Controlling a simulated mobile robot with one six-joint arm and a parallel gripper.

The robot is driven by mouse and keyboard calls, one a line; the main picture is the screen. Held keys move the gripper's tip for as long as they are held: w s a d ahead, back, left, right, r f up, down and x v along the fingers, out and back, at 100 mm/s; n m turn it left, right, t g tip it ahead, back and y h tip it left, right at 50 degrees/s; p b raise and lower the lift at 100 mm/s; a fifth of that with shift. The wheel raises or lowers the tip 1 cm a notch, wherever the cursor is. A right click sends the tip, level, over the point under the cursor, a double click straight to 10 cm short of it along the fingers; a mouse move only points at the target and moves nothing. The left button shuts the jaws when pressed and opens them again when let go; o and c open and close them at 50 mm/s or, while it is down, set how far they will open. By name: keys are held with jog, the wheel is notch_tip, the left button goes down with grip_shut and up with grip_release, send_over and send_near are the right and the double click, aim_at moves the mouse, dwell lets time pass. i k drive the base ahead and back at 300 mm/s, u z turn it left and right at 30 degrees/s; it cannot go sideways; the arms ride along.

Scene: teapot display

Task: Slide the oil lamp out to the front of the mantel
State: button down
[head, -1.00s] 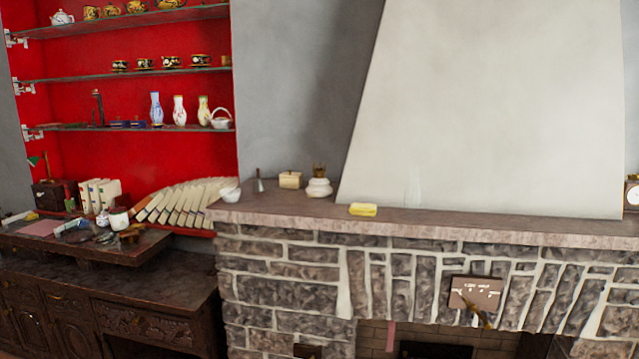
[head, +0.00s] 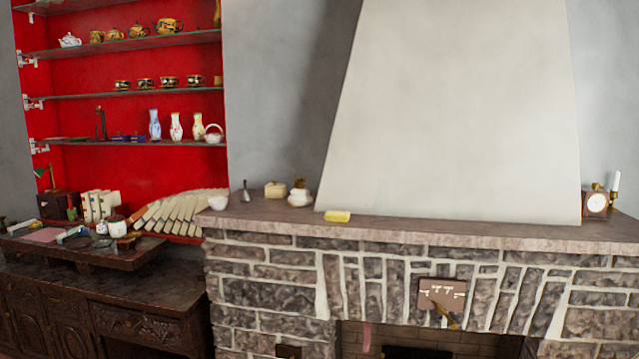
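A small squat white vessel with a brass-coloured top (head: 299,195), which looks like the oil lamp, stands upright on the stone mantel (head: 450,229). It is near the mantel's left end, set back toward the wall and just left of the white chimney hood. A cream box stands to its left and a yellow block lies to its right, nearer the front edge. It is small in the view, so its details are hard to tell. My gripper is not in view.
On the mantel are a white bowl (head: 218,202), a small grey bell-like item (head: 246,191), the cream box (head: 275,190), the yellow block (head: 338,216) and, far right, a clock (head: 596,204). The mantel front right of the yellow block is clear. A dark sideboard (head: 140,285) stands left.

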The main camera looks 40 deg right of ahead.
aim_at(301, 197)
jog(key=u, duration=0.2)
jog(key=k, duration=0.6)
jog(key=z, duration=1.3)
jog(key=i, duration=1.35)
jog(key=u, duration=0.5)
